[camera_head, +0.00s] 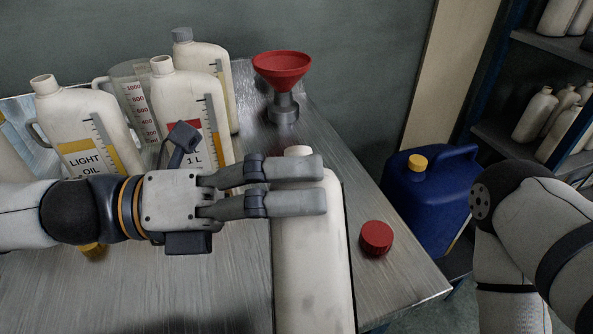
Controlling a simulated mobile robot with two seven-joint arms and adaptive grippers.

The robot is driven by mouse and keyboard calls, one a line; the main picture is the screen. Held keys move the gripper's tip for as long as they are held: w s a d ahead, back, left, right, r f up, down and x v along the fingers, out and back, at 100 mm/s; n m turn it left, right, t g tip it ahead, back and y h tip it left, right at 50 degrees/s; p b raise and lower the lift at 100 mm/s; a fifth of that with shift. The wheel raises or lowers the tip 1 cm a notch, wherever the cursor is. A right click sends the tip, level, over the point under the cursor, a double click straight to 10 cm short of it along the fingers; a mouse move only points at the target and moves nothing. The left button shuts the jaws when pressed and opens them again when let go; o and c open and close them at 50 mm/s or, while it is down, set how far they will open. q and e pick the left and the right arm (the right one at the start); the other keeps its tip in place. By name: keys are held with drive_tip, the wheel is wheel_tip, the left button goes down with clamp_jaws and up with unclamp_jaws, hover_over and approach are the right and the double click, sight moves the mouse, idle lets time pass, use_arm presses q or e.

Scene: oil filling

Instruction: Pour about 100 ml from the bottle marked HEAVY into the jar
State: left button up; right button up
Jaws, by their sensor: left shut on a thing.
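My left gripper (322,184) reaches in from the left, its fingers across the upper part of a white bottle (312,265) and shut on it. The bottle's neck (298,151) shows just beyond the fingers; no label shows on its visible side. A clear jar with red graduations (131,88) stands at the back left, partly hidden by bottles. Another white bottle (168,92) in front of it has a red label edge and "1 L"; the rest is behind my gripper. I cannot read HEAVY anywhere. My right arm is at the right, its gripper out of view.
A bottle marked LIGHT OIL (75,118) stands at left, a grey-capped bottle (212,58) behind. A red funnel (282,70) sits on a grey stand. A red cap (376,238) lies near the table's right edge. A blue canister (425,205) stands beyond that edge.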

use_arm(q)
drive_tip(key=shift+n, duration=0.7)
idle(0.6)
drive_tip(key=shift+w+r+n, duration=0.15)
drive_tip(key=shift+r+n, duration=0.4)
drive_tip(key=shift+n, duration=0.35)
idle(3.2)
drive_tip(key=shift+w+r, duration=0.1)
drive_tip(key=shift+w, duration=0.05)
idle(2.5)
